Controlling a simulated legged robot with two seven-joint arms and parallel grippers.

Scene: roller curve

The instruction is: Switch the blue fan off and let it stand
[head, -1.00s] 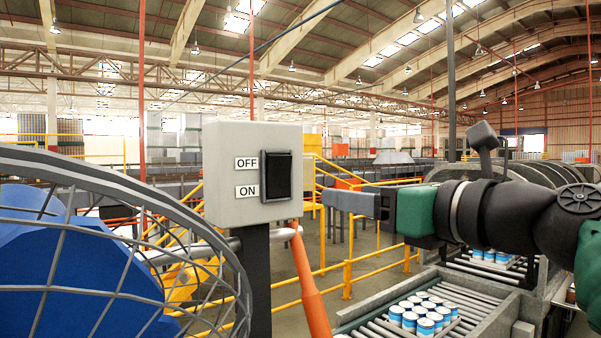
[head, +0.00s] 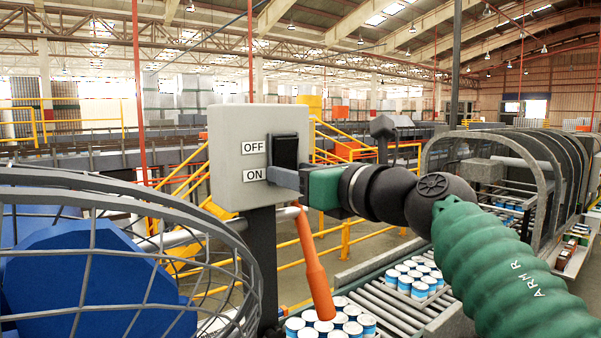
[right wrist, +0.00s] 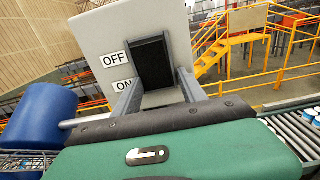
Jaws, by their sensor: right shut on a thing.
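The blue fan (head: 95,285) is at the lower left of the head view, behind a grey wire cage (head: 235,270). A grey switch box (head: 225,180) stands on a dark post beside it, with a black rocker switch (head: 284,150) between OFF above and ON below on its left. My right gripper (head: 270,174) reaches the box from the right, at the rocker's lower end. In the right wrist view its fingers (right wrist: 156,80) stand on either side of the black rocker (right wrist: 152,62), shut on it. The rocker's tilt is hard to tell. My left gripper is out of view.
An orange handle-like bar (head: 313,265) hangs below the box. Roller conveyors (head: 400,310) with blue-and-white cans (head: 412,280) lie to the lower right. Yellow railings (head: 345,240) stand behind. Grey hoops (head: 450,140) arch over the conveyor at the right.

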